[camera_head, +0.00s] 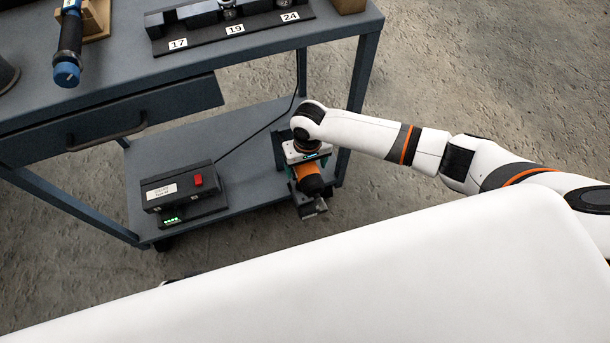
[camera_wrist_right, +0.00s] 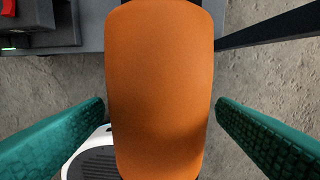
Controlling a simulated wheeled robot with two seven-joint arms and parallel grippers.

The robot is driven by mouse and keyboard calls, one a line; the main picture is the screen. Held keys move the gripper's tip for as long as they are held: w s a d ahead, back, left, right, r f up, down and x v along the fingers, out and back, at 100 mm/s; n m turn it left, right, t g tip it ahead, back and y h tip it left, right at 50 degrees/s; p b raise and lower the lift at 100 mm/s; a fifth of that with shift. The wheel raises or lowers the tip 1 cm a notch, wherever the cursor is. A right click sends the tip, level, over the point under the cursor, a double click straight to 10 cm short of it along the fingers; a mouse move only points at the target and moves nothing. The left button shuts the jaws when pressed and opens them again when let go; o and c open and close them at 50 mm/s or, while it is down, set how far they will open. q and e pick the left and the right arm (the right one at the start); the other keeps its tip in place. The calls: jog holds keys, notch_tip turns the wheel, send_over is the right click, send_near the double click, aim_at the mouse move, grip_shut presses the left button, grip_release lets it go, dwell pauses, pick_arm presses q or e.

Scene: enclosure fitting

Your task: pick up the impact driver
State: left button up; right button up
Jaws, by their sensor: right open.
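The impact driver (camera_head: 310,185) shows orange and black at the right end of the cart's lower shelf, partly hidden under my right wrist. In the right wrist view its orange body (camera_wrist_right: 160,60) fills the middle of the picture. My right gripper (camera_wrist_right: 160,104) is open, with one teal finger on each side of the orange body and very little space between. I cannot tell whether either finger touches it. In the head view the right gripper (camera_head: 306,169) reaches down over the driver. My left gripper is not in view.
The lower shelf (camera_head: 245,185) also carries a black box with a red switch (camera_head: 180,187), trailing a cable. The cart's top (camera_head: 115,70) overhangs the shelf. A cart leg (camera_head: 365,70) stands close to my right wrist. A blue-capped tool (camera_head: 69,50) and a numbered rack (camera_head: 232,33) are on top.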

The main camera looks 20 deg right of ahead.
dwell(0.3)
jog(key=c, duration=1.2)
jog(key=shift+w+a+r, duration=0.1)
jog(key=shift+r, duration=0.05)
jog(key=c, duration=0.3)
jog(key=shift+c, duration=0.3)
